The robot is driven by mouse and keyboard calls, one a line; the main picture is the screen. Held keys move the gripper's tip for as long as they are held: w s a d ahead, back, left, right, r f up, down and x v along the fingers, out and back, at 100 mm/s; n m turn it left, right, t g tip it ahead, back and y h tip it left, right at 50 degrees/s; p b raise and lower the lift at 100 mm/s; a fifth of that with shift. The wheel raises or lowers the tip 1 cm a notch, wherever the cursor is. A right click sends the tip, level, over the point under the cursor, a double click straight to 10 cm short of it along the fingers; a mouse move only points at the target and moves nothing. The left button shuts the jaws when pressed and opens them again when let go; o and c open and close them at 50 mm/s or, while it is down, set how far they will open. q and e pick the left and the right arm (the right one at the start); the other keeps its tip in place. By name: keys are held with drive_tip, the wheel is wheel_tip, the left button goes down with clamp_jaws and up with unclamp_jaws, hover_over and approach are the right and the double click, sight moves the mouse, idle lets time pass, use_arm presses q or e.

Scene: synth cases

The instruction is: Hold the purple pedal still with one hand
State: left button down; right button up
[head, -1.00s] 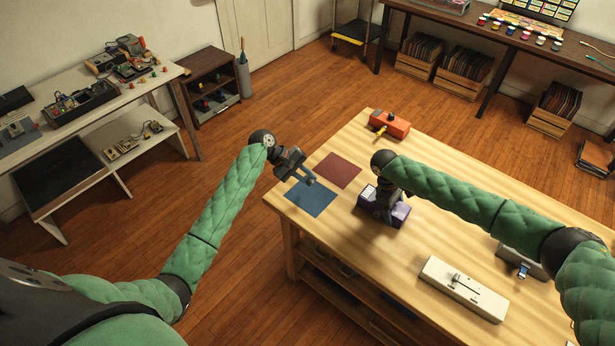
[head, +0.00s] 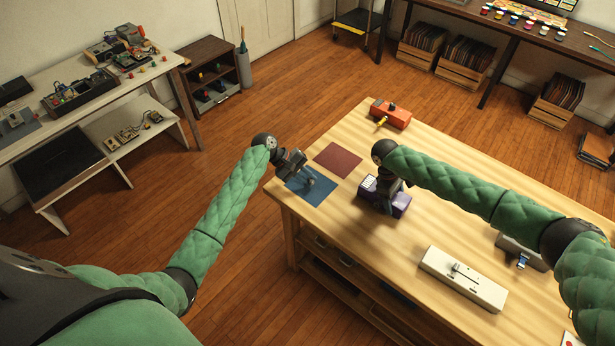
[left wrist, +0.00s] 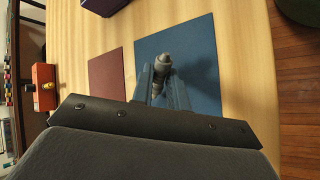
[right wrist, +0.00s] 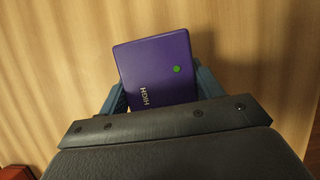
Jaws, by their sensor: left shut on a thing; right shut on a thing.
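The purple pedal (head: 402,206) stands on the wooden table. My right gripper (head: 385,200) is over it, shut on its body. In the right wrist view, the pedal's purple face (right wrist: 155,65) with a green dot and the word HIGH shows between the fingers. My left gripper (head: 308,181) is above the blue mat (head: 321,192). In the left wrist view, it is shut on a small grey, plug-like thing (left wrist: 161,64) that points away from the wrist. I cannot tell whether that thing touches the blue mat (left wrist: 205,50).
A dark red mat (head: 338,159) lies beyond the blue one. An orange pedal (head: 391,114) with a yellow piece is at the table's far corner. A white box (head: 463,279) and a grey box (head: 522,253) lie to the right. The wood between them is bare.

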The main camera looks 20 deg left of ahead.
use_arm(q)
drive_tip(key=c, duration=1.3)
unclamp_jaws()
drive_tip(key=v, duration=1.2)
use_arm(e)
drive_tip(key=o, duration=1.3)
drive_tip(key=shift+c, duration=0.2)
drive_tip(key=v, duration=1.2)
